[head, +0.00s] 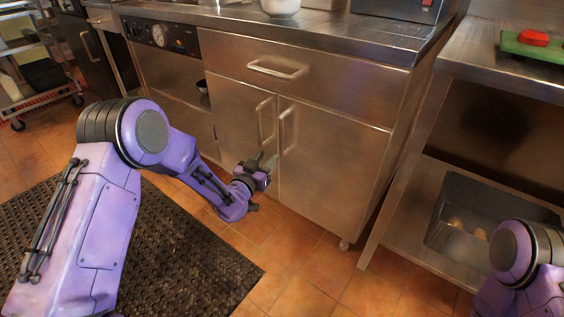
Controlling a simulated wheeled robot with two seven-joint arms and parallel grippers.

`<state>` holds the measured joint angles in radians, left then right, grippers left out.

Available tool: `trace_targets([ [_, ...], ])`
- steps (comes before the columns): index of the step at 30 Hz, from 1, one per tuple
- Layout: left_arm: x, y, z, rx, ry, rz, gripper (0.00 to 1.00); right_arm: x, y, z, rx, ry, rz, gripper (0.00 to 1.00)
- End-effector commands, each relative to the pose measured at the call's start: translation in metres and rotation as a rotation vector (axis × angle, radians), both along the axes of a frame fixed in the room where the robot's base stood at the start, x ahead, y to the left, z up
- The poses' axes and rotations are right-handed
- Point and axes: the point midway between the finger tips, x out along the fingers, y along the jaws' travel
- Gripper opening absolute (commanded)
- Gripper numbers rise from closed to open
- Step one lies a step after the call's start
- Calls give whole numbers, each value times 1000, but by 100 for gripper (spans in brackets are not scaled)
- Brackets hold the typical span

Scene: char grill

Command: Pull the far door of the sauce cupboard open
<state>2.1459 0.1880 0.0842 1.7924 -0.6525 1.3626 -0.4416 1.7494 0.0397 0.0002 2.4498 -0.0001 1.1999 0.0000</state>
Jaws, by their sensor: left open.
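The sauce cupboard is a steel cabinet under the counter with two doors side by side. The left, farther door (235,115) and the right, nearer door (330,165) both look shut. The far door's upright bar handle (260,122) and the near door's handle (287,130) stand close together at the middle seam. My left gripper (266,164) is open and empty, in front of the doors just below the handles. It hides the lower part of the seam, and I cannot tell whether it touches a door. My right gripper is out of view; only part of that arm shows at lower right.
A drawer with a bar handle (278,69) sits above the doors. A steel table (500,70) with a green board (535,47) and a lower bin (455,210) stands at right. A dark floor mat (190,260) lies at lower left. Tiled floor before the doors is clear.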

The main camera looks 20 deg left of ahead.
Motion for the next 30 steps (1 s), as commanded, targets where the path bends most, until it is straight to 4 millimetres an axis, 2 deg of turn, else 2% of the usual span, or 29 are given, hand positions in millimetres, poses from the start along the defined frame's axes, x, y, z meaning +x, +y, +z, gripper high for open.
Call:
trace_targets([
  [1, 6, -1, 1, 9, -28, -7, 41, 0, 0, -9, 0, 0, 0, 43],
  [5, 22, -3, 9, 18, -46, -13, 41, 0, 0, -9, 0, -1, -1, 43],
  [12, 74, -11, 6, 17, -42, -11, 41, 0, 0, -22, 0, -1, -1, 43],
  [18, 104, -16, 7, 16, -39, -12, 41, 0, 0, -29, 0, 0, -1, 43],
  [28, 112, -17, 9, 15, -37, -11, 41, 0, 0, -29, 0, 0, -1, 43],
  [29, 112, -17, 9, 15, -37, -11, 38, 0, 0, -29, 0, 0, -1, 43],
  [30, 112, -17, 9, 15, -37, -11, 25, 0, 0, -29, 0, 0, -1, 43],
])
